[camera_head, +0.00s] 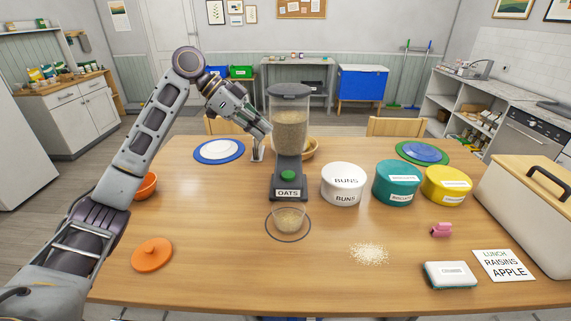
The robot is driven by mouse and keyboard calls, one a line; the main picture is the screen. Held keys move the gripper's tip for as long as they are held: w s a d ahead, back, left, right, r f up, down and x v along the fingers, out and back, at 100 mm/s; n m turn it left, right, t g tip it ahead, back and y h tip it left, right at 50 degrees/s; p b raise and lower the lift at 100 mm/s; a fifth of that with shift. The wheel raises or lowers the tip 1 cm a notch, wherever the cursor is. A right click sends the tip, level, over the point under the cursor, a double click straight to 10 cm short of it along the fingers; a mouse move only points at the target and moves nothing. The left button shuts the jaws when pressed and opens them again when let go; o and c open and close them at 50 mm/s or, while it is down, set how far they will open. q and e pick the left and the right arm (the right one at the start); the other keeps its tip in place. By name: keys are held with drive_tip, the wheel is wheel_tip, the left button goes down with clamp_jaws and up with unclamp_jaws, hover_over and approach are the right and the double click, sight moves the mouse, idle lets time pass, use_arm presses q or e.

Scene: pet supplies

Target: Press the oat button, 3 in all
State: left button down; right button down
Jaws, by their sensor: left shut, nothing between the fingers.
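The oat dispenser (289,130) stands upright near the middle of the table, with a clear hopper of oats above a dark base labelled OATS. Its round green button (288,175) is on the front of the base, above the label. A clear glass bowl (290,218) with some oats in it sits on a dark ring in front of the base. My left gripper (262,132) is shut and empty, at the left of the hopper and higher than the button, apart from the button. My right gripper is not in view.
Loose oats (369,254) lie on the table at the right front. White (343,184), teal (396,184) and yellow (446,186) tubs stand right of the dispenser. An orange lid (152,254) lies at the left. A large cream bin (525,218) stands at the right edge.

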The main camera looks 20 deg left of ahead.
use_arm(q)
hover_over(286, 174)
drive_tip(key=f, duration=0.3)
drive_tip(key=f+p, duration=0.1)
drive_tip(key=f, duration=0.3)
drive_tip(key=shift+s+d+f, duration=0.1)
drive_tip(key=shift+d+f, duration=0.05)
drive_tip(key=shift+d, duration=0.05)
drive_tip(key=shift+a+f, duration=0.1)
drive_tip(key=shift+f, duration=1.85)
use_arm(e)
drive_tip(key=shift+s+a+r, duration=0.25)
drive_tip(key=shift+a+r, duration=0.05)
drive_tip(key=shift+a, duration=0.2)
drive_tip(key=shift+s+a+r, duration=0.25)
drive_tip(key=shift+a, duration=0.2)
